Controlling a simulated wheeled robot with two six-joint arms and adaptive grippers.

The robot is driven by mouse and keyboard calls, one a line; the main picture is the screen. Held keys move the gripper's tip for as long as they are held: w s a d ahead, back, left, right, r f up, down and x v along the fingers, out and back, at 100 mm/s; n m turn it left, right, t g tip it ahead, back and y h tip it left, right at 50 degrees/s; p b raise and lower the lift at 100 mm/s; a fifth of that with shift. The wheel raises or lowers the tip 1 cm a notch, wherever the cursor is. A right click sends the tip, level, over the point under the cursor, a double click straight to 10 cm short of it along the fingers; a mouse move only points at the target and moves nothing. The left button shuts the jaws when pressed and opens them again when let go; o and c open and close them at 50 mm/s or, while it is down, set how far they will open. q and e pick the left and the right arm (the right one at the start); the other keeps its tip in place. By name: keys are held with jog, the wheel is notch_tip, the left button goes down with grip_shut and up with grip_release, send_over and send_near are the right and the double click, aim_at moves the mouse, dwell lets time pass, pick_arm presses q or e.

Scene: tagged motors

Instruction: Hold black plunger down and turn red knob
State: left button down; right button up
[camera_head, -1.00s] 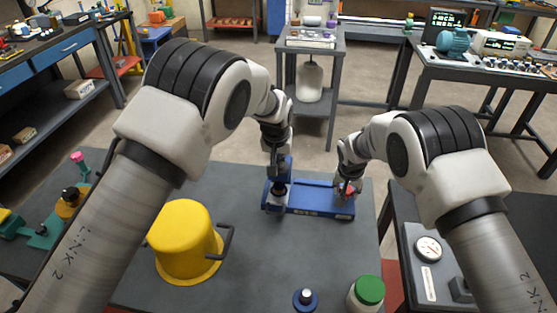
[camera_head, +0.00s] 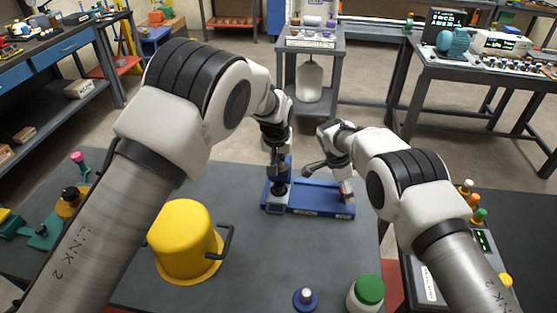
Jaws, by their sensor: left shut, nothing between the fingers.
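The black plunger (camera_head: 280,188) is at that left end. My left gripper (camera_head: 279,174) points down directly above the plunger, shut with nothing between its fingers; whether it touches or presses the plunger is too small to tell.
A yellow pot-like part with a dark handle (camera_head: 182,243) stands in front left of the fixture. A blue part (camera_head: 305,299) and a green-capped jar (camera_head: 367,291) are at the near edge. Table surface right of the yellow part is clear.

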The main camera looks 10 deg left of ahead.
pick_arm(q)
jog(key=shift+f, duration=0.1)
pick_arm(e)
jog(key=n+t, duration=0.1)
jog(key=n, duration=0.3)
jog(key=shift+s+d, duration=0.1)
pick_arm(q)
jog(key=shift+s, duration=0.1)
pick_arm(e)
jog(key=n+y, duration=0.1)
jog(key=n, duration=0.3)
jog(key=shift+d+r+t, duration=0.1)
jog(key=shift+t, duration=0.3)
jog(key=n+y, duration=0.1)
jog(key=n, duration=0.2)
jog(key=n+y, duration=0.1)
jog(key=n, duration=0.3)
jog(key=shift+d+t, duration=0.1)
jog(key=shift+t, duration=0.2)
jog(key=shift+s, duration=0.1)
jog(key=c, duration=1.3)
jog(key=shift+o, duration=0.2)
jog(key=shift+m, duration=1.1)
jog(key=o, duration=0.6)
jog(key=shift+m+h, duration=0.4)
jog(key=shift+m, duration=0.1)
jog(key=shift+c, duration=0.2)
jog(key=o, duration=0.7)
